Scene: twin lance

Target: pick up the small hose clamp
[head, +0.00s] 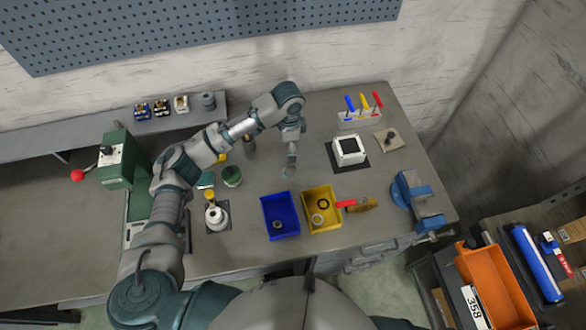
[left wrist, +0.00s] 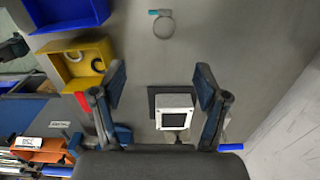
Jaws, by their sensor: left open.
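A thin ring with a small teal block on its rim, which looks like a hose clamp (left wrist: 172,34), lies on the bare bench at the top of the left wrist view. I cannot make it out in the head view, where my arm may hide it. My left gripper (head: 289,172) hangs above the middle of the bench. In the left wrist view its fingers (left wrist: 160,76) are spread with nothing between them, and the ring is beyond their tips, apart from them. I cannot judge the ring's size class. My right gripper is not in view.
A yellow bin (head: 333,220) holds a dark ring and a pale ring. A blue bin (head: 268,210) holds a small round part. A white square block (head: 349,142), a tool rack (head: 350,121) and a blue vise (head: 410,190) stand to the right.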

